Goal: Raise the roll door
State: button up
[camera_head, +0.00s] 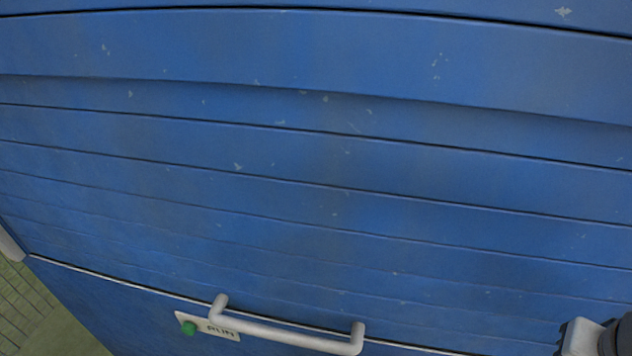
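The blue roll door (300,150) fills most of the head view, its wide slats scuffed with pale marks. A light grey bar handle (285,335) stands out near its lower edge, at the bottom middle of the view. A grey and black piece of my arm end or gripper (590,338) is cut off by the bottom right corner, well to the right of the handle and apart from it. Its fingers cannot be made out, so I cannot tell whether they are open or shut.
A pale edge line runs under the slats, with a blue panel (110,305) below. Greenish tiled floor (30,315) shows at lower left beside a grey post (10,245).

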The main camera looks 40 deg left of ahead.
aim_at(481, 230)
jog(key=u, duration=1.1)
jog(key=k, duration=0.95)
jog(key=z, duration=0.1)
jog(key=i, duration=0.5)
